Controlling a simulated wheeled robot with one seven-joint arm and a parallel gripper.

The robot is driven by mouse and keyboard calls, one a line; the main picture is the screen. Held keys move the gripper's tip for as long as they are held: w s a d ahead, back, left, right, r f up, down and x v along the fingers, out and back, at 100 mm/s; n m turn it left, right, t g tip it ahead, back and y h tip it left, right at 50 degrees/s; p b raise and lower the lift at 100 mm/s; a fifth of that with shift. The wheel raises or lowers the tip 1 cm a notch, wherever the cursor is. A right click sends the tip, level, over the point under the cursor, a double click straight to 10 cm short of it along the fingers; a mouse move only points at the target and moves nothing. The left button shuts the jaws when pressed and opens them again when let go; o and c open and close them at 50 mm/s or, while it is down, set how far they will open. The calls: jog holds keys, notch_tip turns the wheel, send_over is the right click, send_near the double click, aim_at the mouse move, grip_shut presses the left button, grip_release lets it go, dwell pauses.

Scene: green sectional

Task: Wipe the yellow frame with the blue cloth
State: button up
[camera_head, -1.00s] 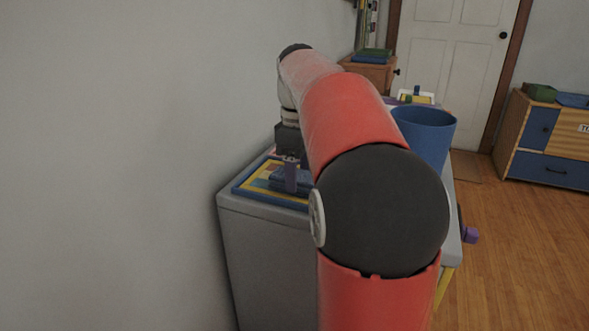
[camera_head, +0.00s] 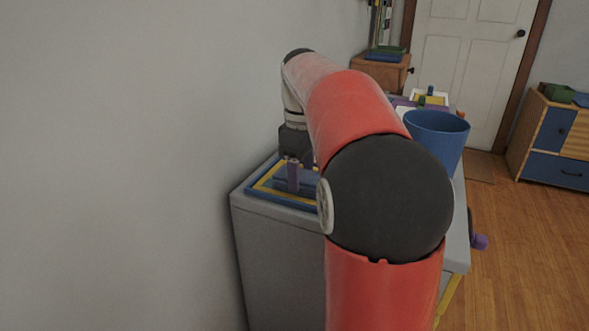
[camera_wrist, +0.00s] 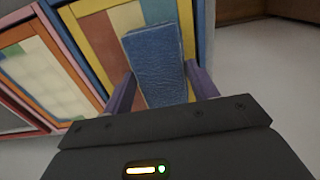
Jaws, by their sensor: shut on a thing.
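My gripper (camera_wrist: 158,88) is shut on the blue cloth (camera_wrist: 157,62), a folded rectangular pad between its purple fingers. In the head view my gripper (camera_head: 300,176) is low over the near end of the grey cabinet top, partly hidden by my arm. The yellow frame (camera_wrist: 88,48) lies under the cloth in the wrist view, with coloured panels inside its yellow border. It also shows in the head view (camera_head: 262,183) with a blue outer edge. The cloth covers part of it. I cannot tell whether cloth and frame touch.
Another framed panel with a pink and red edge (camera_wrist: 68,50) lies left of the yellow frame in the wrist view. A blue bin (camera_head: 437,140) stands farther along the cabinet (camera_head: 280,235). The wall is close on the left; open floor lies right.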

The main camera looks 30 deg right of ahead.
jog(key=shift+s+d, duration=0.7)
jog(key=shift+s, duration=0.15)
jog(key=shift+w+a+r+p, duration=0.1)
jog(key=shift+w+a+p, duration=0.3)
jog(key=shift+w+a, duration=0.25)
jog(key=shift+w+a+f, duration=0.2)
jog(key=shift+w+a, duration=0.5)
jog(key=shift+w, duration=0.35)
jog(key=shift+s+d+r, duration=0.1)
jog(key=shift+s+d, duration=0.6)
jog(key=shift+s, duration=0.15)
jog(key=shift+w+r, duration=0.1)
jog(key=shift+r, duration=4.45)
